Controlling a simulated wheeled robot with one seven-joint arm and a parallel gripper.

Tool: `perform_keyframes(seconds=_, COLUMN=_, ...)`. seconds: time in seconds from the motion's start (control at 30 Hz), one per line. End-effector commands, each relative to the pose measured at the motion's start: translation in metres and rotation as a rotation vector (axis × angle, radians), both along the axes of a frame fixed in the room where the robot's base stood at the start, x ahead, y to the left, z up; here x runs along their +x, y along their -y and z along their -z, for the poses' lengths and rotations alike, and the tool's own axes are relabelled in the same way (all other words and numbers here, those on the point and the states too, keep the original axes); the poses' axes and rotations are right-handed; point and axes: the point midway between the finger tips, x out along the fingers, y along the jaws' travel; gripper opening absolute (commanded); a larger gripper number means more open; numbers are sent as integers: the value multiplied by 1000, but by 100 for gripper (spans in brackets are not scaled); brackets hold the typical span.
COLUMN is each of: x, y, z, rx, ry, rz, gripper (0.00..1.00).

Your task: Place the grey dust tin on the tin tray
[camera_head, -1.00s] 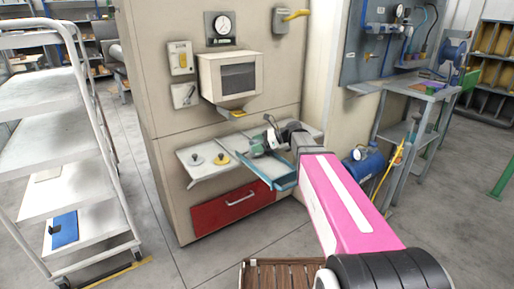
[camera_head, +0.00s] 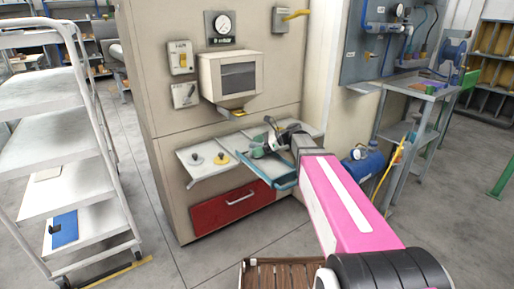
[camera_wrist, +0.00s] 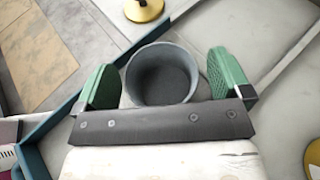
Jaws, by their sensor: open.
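The grey dust tin (camera_wrist: 162,77) is round and open-topped, and stands upright on a pale surface in the wrist view. My gripper (camera_wrist: 172,82) is open, with one green finger on each side of the tin. I see small gaps, and cannot tell whether either finger touches it. In the head view my gripper (camera_head: 262,149) is low over the shelf, and the tin is hard to make out there. A blue-edged tray (camera_head: 284,182) lies under and in front of it. Its blue rim (camera_wrist: 52,123) runs left of the tin; I cannot tell whether this is the tin tray.
A yellow round piece with a dark knob (camera_head: 219,158) and a grey one (camera_head: 195,160) sit on the shelf (camera_head: 200,176) to the left. A cream box (camera_head: 231,77) hangs on the cabinet above. A red drawer (camera_head: 235,206) is below.

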Motion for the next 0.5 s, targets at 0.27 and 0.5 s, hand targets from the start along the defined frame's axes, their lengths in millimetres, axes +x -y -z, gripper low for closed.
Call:
perform_keyframes(seconds=0.27, x=-2, y=47, z=-19, rx=0, ry=2, rz=4, gripper=96)
perform_keyframes(seconds=0.5, x=-4, y=87, z=-35, rx=0, ry=1, rz=3, gripper=96)
